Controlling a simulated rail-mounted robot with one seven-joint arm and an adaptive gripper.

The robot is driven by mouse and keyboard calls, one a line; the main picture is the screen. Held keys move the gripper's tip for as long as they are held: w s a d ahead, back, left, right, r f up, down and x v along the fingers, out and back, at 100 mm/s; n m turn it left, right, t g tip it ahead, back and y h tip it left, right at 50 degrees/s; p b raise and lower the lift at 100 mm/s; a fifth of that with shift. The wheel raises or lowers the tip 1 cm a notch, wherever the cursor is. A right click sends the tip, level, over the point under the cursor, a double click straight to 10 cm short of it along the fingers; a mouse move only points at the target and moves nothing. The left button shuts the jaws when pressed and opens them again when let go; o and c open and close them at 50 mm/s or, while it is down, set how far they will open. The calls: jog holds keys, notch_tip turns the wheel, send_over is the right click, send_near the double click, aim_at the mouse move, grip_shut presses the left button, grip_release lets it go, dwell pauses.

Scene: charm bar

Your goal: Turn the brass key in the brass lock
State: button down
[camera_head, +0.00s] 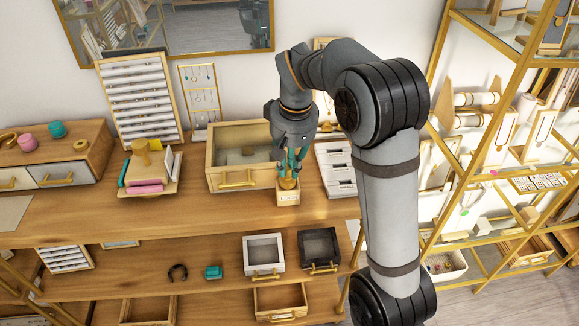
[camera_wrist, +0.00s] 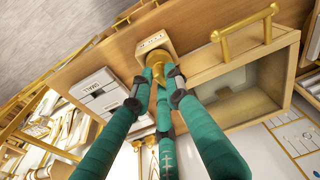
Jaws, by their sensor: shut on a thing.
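The brass lock (camera_head: 288,184) sits on a small light wooden block (camera_head: 288,198) with a printed label, at the front edge of the counter. My gripper (camera_head: 291,168) comes down on it from above, its teal fingers closed around the brass piece at the top. In the wrist view my gripper (camera_wrist: 160,82) has its fingertips together around the brass lock (camera_wrist: 155,60), above the labelled block (camera_wrist: 152,43). The brass key is mostly hidden between the fingers, so I cannot tell its angle.
A glass-topped wooden box (camera_head: 228,170) with a brass handle stands close left of the block. White labelled trays (camera_head: 336,170) stand close right. A pad stack (camera_head: 146,180) is farther left. The counter's front strip (camera_head: 230,212) is clear.

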jog(key=shift+f+m+b, duration=0.1)
jog(key=shift+m+b, duration=0.45)
jog(key=shift+m, duration=1.15)
jog(key=m, duration=0.2)
jog(key=shift+s+m+h+b, duration=0.1)
jog(key=shift+m+h+b, duration=0.2)
jog(key=shift+h+b, duration=0.1)
jog(key=c, duration=1.6)
grip_release()
jog(key=shift+r, duration=0.2)
